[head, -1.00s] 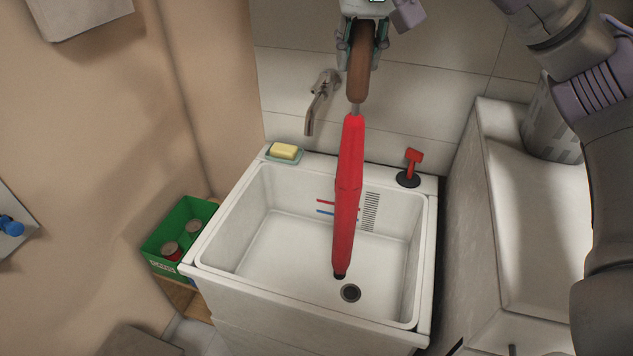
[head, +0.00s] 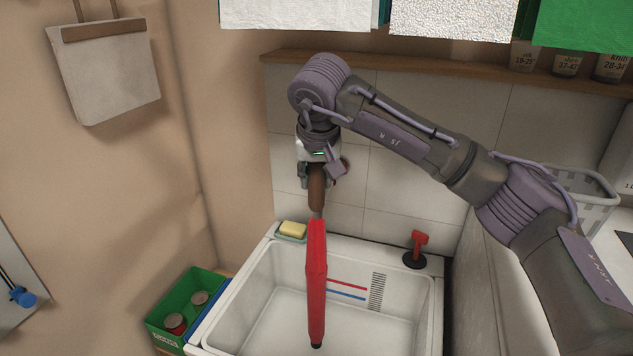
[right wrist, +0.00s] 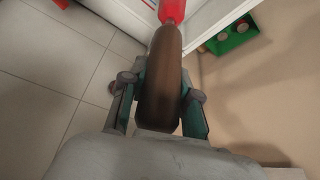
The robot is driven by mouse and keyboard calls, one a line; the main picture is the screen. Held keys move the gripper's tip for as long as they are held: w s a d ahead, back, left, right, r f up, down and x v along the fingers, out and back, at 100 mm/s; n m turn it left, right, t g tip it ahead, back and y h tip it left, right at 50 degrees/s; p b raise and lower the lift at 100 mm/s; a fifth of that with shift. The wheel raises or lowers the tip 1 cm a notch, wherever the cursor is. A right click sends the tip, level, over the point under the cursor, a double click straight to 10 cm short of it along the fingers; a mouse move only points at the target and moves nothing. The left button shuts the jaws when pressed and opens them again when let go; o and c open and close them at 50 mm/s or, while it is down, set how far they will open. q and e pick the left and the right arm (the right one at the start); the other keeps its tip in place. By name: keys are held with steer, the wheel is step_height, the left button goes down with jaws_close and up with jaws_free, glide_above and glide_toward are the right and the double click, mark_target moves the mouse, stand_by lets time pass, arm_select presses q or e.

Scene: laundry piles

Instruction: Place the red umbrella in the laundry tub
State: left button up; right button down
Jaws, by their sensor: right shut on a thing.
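The red umbrella (head: 316,270) hangs upright, tip down, in front of and over the white laundry tub (head: 437,305) in the head view. Its brown handle (head: 316,187) is at the top. My right gripper (head: 316,178) is shut on that handle, above the tub's back edge. In the right wrist view the handle (right wrist: 160,85) lies between the two fingers, with the red canopy (right wrist: 171,10) beyond it. The tip appears inside the tub outline; whether it touches the bottom I cannot tell. My left gripper is out of view.
Yellow soap (head: 293,229) sits on the tub's back left corner. A red-handled plunger (head: 419,248) stands at its back right. A green box (head: 187,307) with cans is left of the tub. A shelf (head: 440,76) and hanging cloths are above.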

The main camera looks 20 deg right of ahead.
step_height(320, 180, down, 2)
steer(key=shift+f+p, duration=0.1)
steer(key=shift+p, duration=0.25)
steer(key=shift+f, duration=0.25)
steer(key=c, duration=1.3)
jaws_free()
steer(key=shift+f, duration=0.1)
steer(key=o, duration=0.4)
steer(key=shift+o, duration=0.2)
